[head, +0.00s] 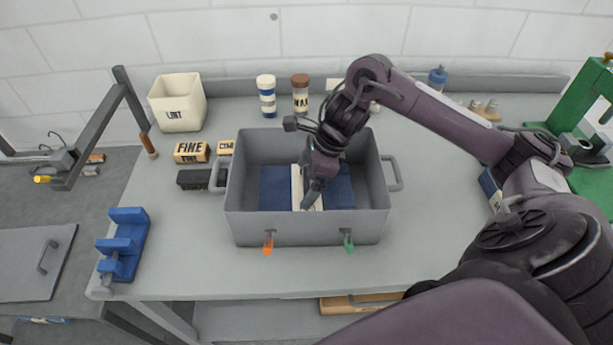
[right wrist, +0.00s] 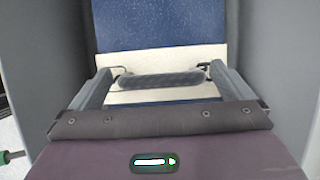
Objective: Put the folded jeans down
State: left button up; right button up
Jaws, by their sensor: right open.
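The folded jeans (head: 340,190) are a dark blue bundle with a cream band (head: 297,187) across the middle. They lie flat inside the grey bin (head: 305,228). My right gripper (head: 310,197) reaches down into the bin over the band. In the right wrist view, the blue cloth (right wrist: 160,25) fills the top. My right gripper (right wrist: 165,85) is open, its two fingers apart on either side of a dark grey bar (right wrist: 162,80) in front of the cream band. The fingers do not close on the bar. My left gripper is out of view.
The bin has side handles and orange (head: 268,245) and green (head: 348,242) taps at the front. A white bucket (head: 178,103), small labelled blocks (head: 191,152) and jars (head: 300,93) stand behind and left. A blue stand (head: 123,245) is front left.

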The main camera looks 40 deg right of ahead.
jog(key=p+v, duration=0.2)
jog(key=v, duration=0.9)
jog(key=shift+s+d+r, duration=0.15)
jog(key=shift+r, duration=0.2)
